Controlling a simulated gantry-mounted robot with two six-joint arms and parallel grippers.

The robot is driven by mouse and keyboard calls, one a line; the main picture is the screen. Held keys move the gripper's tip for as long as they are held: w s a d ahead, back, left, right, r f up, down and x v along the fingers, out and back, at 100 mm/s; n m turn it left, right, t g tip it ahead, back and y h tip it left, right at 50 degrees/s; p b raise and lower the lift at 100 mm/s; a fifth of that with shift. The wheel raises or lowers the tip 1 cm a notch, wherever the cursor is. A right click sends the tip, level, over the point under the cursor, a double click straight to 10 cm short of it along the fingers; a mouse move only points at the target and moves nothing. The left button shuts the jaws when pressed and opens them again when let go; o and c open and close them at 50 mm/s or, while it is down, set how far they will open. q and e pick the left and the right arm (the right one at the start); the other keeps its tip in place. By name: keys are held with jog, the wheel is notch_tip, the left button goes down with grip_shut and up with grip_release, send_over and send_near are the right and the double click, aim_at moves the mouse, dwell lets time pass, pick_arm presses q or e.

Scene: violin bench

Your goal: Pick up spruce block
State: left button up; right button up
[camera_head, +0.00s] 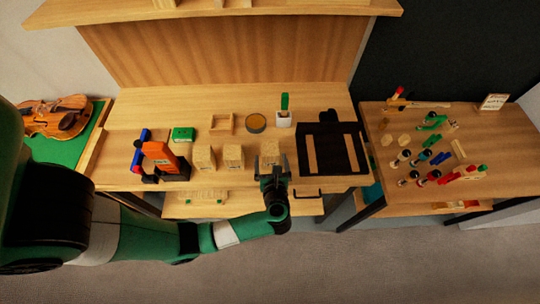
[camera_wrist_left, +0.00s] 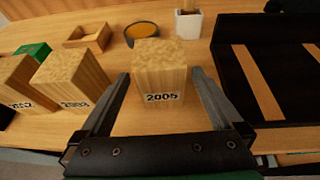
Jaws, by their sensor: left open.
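Three wooden blocks stand in a row on the bench. The right one, labelled 2005 (camera_wrist_left: 160,78), also shows in the head view (camera_head: 269,149). The middle block (camera_head: 233,156) and the left block (camera_head: 204,158) stand to its left; both also show in the left wrist view, the middle one (camera_wrist_left: 75,80) marked 2003 and the left one (camera_wrist_left: 18,82) partly cut off. My left gripper (camera_head: 272,169) is open at the front of the 2005 block. In the left wrist view its fingers lie either side of that block, with visible gaps. My right gripper is out of view.
A black tray (camera_head: 354,133) with wooden strips lies right of the 2005 block. Behind are a wooden frame (camera_head: 222,124), a round tin (camera_head: 256,123) and a white cup (camera_head: 284,119). An orange clamp-like tool (camera_head: 160,155) stands left. A second table holds small tools.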

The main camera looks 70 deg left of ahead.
pick_arm(q)
jog(key=shift+x, duration=1)
jog(key=b+x, duration=0.1)
jog(key=x, duration=0.4)
jog(key=shift+f, duration=0.15)
jog(key=c, duration=1.4)
jog(key=r, duration=0.1)
jog(key=r+p, duration=0.1)
jog(key=r, duration=0.1)
jog(key=r+p, duration=0.1)
jog(key=shift+s+d+r, duration=0.1)
jog(key=shift+s+r, duration=0.3)
jog(key=s+r+p, duration=0.1)
jog(key=s+r, duration=0.1)
jog(key=s, duration=0.2)
jog(key=s+r+p, duration=0.2)
jog(key=s+r, duration=0.1)
jog(key=s, duration=0.2)
jog(key=s+d+r+p, duration=0.1)
jog(key=s+r, duration=0.2)
jog(key=s, duration=0.1)
jog(key=shift+s+r, duration=0.15)
